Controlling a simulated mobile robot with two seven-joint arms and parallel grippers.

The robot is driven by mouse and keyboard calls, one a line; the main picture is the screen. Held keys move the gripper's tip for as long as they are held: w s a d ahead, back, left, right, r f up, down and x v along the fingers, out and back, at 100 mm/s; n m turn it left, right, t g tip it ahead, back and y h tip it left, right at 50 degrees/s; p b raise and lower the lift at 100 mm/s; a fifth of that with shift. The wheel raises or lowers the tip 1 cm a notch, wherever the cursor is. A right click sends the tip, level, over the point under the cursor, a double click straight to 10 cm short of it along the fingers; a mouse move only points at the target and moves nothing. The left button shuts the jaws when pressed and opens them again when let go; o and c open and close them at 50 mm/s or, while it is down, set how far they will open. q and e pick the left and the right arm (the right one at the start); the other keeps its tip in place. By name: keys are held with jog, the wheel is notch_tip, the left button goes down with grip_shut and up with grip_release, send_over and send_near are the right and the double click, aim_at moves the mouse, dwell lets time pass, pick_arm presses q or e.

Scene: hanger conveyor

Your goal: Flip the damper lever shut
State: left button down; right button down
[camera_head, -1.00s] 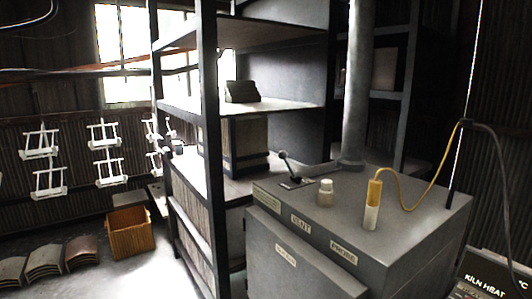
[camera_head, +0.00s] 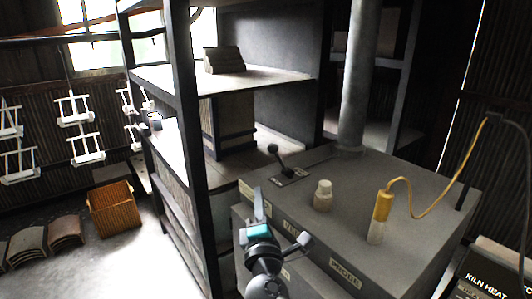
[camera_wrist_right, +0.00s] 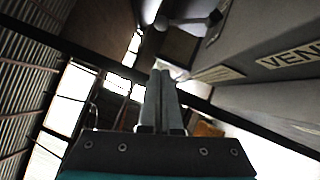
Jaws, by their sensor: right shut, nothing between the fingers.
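The damper lever (camera_head: 281,162) stands on a small plate on top of the grey kiln cabinet (camera_head: 330,262). It has a dark round knob and leans up and to the left in the head view. My right gripper (camera_head: 259,197) is shut and empty, in front of the cabinet's left front edge, below and left of the lever and apart from it. In the right wrist view, the two fingers (camera_wrist_right: 161,85) lie together, with the VENT label (camera_wrist_right: 290,55) on the cabinet at upper right. My left gripper is not in view.
A pale knob (camera_head: 322,196) and a yellow-and-white probe (camera_head: 380,218) with a yellow cable stand on the cabinet top. A flue pipe (camera_head: 355,75) rises behind. A shelf rack (camera_head: 190,110) stands close on the left. An orange crate (camera_head: 112,208) sits on the floor.

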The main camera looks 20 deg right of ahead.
jog(key=x, duration=0.4)
jog(key=d+p+x, duration=0.1)
jog(key=x, duration=0.3)
jog(key=d+r+x, duration=0.1)
jog(key=x, duration=0.3)
jog(key=shift+s+d, duration=0.1)
jog(key=shift+s, duration=0.15)
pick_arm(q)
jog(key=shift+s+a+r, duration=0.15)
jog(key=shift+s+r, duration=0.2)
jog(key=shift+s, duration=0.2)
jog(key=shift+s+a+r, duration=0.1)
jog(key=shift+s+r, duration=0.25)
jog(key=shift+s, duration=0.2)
pick_arm(e)
jog(key=shift+w+d, duration=0.2)
jog(key=shift+d, duration=0.1)
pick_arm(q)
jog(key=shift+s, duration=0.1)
pick_arm(e)
jog(key=shift+r, duration=0.1)
